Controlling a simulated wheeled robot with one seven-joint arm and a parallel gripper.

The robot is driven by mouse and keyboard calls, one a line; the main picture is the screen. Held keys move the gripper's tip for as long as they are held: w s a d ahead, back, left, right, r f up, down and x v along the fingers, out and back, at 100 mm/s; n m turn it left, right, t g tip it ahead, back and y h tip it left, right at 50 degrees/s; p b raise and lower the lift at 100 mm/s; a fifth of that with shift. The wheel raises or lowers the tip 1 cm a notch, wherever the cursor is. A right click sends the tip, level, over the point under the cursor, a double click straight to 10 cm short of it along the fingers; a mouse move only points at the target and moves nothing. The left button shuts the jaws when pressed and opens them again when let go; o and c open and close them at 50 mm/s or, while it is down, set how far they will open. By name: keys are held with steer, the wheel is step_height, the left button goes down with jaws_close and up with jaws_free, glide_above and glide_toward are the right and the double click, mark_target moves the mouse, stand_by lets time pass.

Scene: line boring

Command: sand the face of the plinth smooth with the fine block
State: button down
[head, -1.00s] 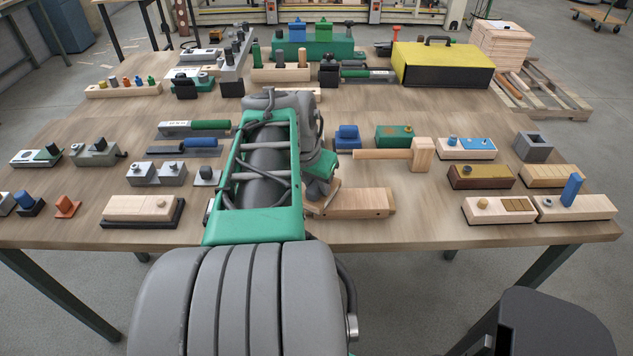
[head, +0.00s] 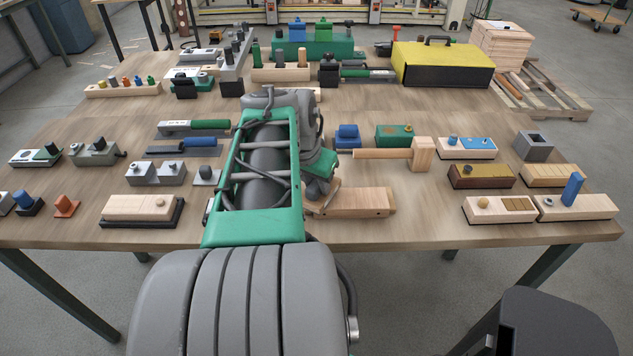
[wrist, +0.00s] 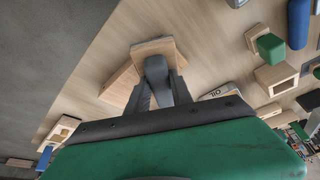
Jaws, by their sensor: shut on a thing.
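In the wrist view my gripper (wrist: 157,78) is shut on a pale wooden block (wrist: 152,48), which looks like the fine block. It is against or just above a larger wooden piece (wrist: 117,85), which I take for the plinth. In the head view the plinth (head: 362,203) lies near the table's front edge, just right of my arm. Part of the held block (head: 325,198) shows at its left end. My arm and gripper hide the rest, so I cannot tell whether the two touch or how smooth the face is.
A wooden mallet (head: 385,154) lies just behind the plinth. Blocks with knobs (head: 499,210) stand to the right, and a pale block on a dark base (head: 141,208) to the left. A yellow and black toolbox (head: 443,65) is at the back. The front middle-right table is clear.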

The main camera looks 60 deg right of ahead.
steer(key=shift+f+b, duration=0.6)
steer(key=shift+s, duration=0.15)
steer(key=shift+s+d, duration=0.45)
steer(key=shift+s, duration=0.3)
steer(key=shift+s, duration=0.1)
steer(key=shift+s+d+b, duration=0.45)
steer(key=shift+s, duration=0.35)
steer(key=shift+s+f, duration=0.1)
steer(key=shift+s+d, duration=0.4)
steer(key=shift+s, duration=0.45)
steer(key=shift+s, duration=0.1)
steer(key=shift+s+d+b, duration=0.3)
steer(key=shift+s+d, duration=0.15)
steer(key=shift+s, duration=0.3)
